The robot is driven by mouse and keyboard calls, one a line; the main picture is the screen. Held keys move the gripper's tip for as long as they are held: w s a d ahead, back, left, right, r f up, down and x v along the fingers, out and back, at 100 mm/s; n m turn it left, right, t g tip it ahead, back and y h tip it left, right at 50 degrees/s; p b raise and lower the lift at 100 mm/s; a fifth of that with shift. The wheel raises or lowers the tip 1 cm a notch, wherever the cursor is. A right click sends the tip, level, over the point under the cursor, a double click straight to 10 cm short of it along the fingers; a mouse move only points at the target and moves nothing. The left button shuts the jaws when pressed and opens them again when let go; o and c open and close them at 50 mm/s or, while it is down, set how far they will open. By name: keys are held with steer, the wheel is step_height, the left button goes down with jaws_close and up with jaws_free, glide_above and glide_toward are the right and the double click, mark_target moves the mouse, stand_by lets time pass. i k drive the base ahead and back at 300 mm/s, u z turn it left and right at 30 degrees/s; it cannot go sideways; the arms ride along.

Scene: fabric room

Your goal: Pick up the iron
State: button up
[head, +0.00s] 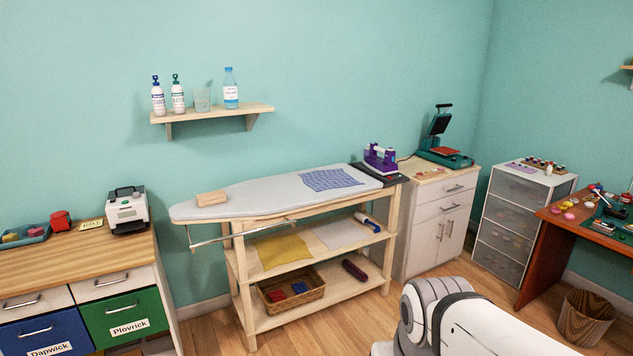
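The iron (380,158) is purple and white. It sits on a dark rest (388,179) at the right end of the ironing board (265,193). The board has a grey-white top on a wooden frame with shelves. My arm shows at the bottom right of the head view, well in front of the board. My gripper is not in view.
A blue checked cloth (331,180) and a wooden block (211,198) lie on the board. A heat press (445,158) stands on a white cabinet (418,240) to the right. A wall shelf (214,113) with bottles hangs above. Wooden floor is open in front.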

mark_target(378, 165)
steer(key=z, duration=0.4)
steer(key=k, duration=1.3)
steer(key=z, duration=0.85)
steer(key=i, duration=3.15)
steer(key=u, duration=0.05)
steer(key=i, duration=1.8)
steer(key=u, duration=1.25)
steer(key=i, duration=1.35)
steer(key=u, duration=1.1)
steer(key=i, duration=0.65)
steer(key=u, duration=0.3)
